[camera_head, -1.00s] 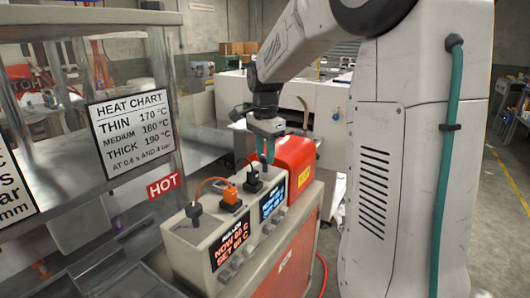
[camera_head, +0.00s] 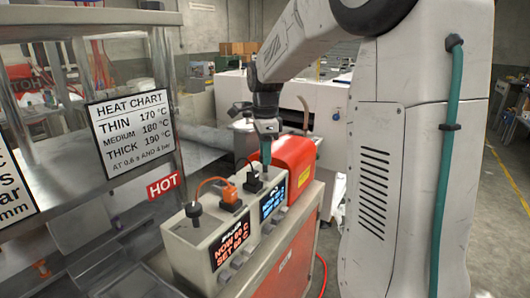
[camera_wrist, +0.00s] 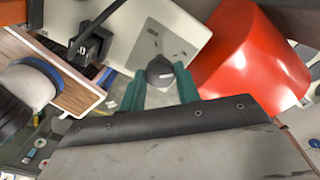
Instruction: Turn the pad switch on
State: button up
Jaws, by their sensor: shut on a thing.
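The pad switch is a small dark knob (camera_wrist: 160,68) with a white mark, in the upper middle of the wrist view. It stands on the pale top of the control box (camera_head: 185,240). My gripper (camera_wrist: 160,82) has its teal fingers on either side of the knob and is shut on it. In the head view my gripper (camera_head: 266,154) points down at the box's far end, behind the blue display (camera_head: 272,199). The knob is hidden there by the fingers and plugs. The knob's on and off marks cannot be read.
A black plug (camera_head: 253,184) and an orange plug (camera_head: 229,194) stand on the box near my gripper. Another dark knob (camera_head: 194,210) is at the near end. A red housing (camera_head: 298,160) is close to the right of my fingers.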

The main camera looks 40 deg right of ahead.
jog(key=o, duration=1)
jog(key=shift+c, duration=0.2)
notch_tip(320, 180, up, 8)
jog(key=shift+a+f, duration=0.1)
